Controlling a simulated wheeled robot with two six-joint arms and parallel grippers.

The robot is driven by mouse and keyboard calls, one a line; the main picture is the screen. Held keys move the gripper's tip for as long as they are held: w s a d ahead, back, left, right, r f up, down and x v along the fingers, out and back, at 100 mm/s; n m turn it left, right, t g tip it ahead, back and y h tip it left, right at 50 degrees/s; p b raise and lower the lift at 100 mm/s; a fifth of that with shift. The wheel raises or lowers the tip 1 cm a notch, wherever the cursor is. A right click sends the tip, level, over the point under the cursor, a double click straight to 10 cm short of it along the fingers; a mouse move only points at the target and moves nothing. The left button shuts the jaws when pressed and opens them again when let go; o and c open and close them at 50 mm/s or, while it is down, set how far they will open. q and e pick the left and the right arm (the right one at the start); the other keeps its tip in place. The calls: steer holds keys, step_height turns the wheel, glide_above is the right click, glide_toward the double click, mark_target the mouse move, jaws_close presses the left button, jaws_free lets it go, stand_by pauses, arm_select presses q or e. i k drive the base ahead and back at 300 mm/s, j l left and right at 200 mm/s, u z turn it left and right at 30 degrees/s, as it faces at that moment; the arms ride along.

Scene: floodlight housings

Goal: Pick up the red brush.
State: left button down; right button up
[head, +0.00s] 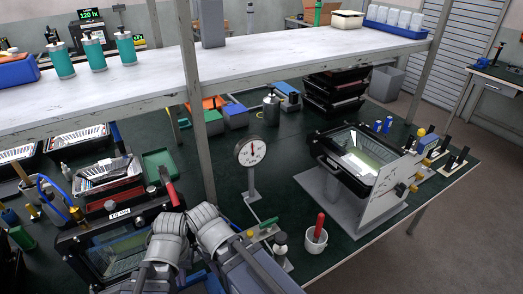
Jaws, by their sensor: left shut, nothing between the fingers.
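The red brush (319,227) stands in a small white cup (316,242) at the front edge of the green bench. Its red handle sticks up and leans slightly; its lower end is hidden in the cup. My left arm fills the bottom centre, with its grey elbow joints raised and a link sloping down to the right. The left gripper is shut and holds nothing; its fingertips are hard to make out behind the arm. The brush stands apart from the arm, to its right. My right gripper is not in view.
A floodlight housing (74,241) lies left of my arm, and another (374,187) rests on a grey fixture at right. A round dial gauge (251,152) stands behind the brush. A white shelf (290,61) with posts crosses above the bench.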

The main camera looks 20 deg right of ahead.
mark_target(319, 221)
steer(key=l+z, duration=0.1)
steer(key=z, duration=0.7)
steer(key=l+z, duration=0.15)
steer(key=z, duration=0.25)
steer(key=l+u, duration=0.25)
steer(key=u, duration=0.15)
steer(key=l+u, duration=0.25)
steer(key=u, duration=0.2)
